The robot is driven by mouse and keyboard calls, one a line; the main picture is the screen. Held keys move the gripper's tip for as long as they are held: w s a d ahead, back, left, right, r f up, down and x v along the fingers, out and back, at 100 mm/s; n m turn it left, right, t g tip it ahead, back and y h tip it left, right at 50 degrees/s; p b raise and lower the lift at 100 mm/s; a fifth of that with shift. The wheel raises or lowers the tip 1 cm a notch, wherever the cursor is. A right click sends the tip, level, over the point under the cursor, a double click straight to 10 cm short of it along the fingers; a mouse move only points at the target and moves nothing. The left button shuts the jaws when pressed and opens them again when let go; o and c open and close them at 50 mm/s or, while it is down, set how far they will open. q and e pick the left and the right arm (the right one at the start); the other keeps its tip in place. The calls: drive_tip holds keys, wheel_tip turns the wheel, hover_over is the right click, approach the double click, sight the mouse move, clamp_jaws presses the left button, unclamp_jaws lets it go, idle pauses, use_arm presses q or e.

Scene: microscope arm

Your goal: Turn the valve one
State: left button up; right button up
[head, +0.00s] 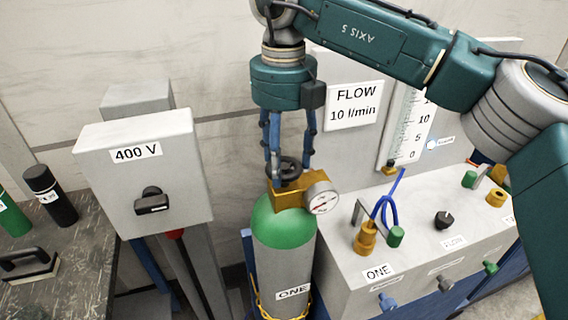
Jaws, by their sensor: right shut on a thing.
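The gas cylinder (288,262) has a grey body, a green top and a label "ONE". It stands upright with a yellow chain around its lower part. On its top sits a brass valve body (287,200) with a round gauge (321,198) on its right side. A dark round valve handwheel (285,168) sits above the brass. My right gripper (288,160) comes down from above, its blue fingers shut on the handwheel. The fingers partly hide the wheel. My left gripper is not in view.
A grey box (185,185) marked "400 V" with a black switch stands left of the cylinder. A grey panel (345,262) with knobs and blue tubing is close on the right. A "FLOW 10 l/min" sign (353,106) and a flow scale (408,125) are behind.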

sight(284, 164)
drive_tip(key=shift+w+r+m+b, duration=0.2)
drive_tip(key=shift+m+b, duration=0.1)
drive_tip(key=shift+m, duration=0.6)
drive_tip(key=shift+r, duration=0.1)
drive_tip(key=o, duration=1.2)
drive_tip(key=shift+c, duration=0.2)
drive_tip(key=shift+f, duration=0.2)
wheel_tip(284, 164, up, 12)
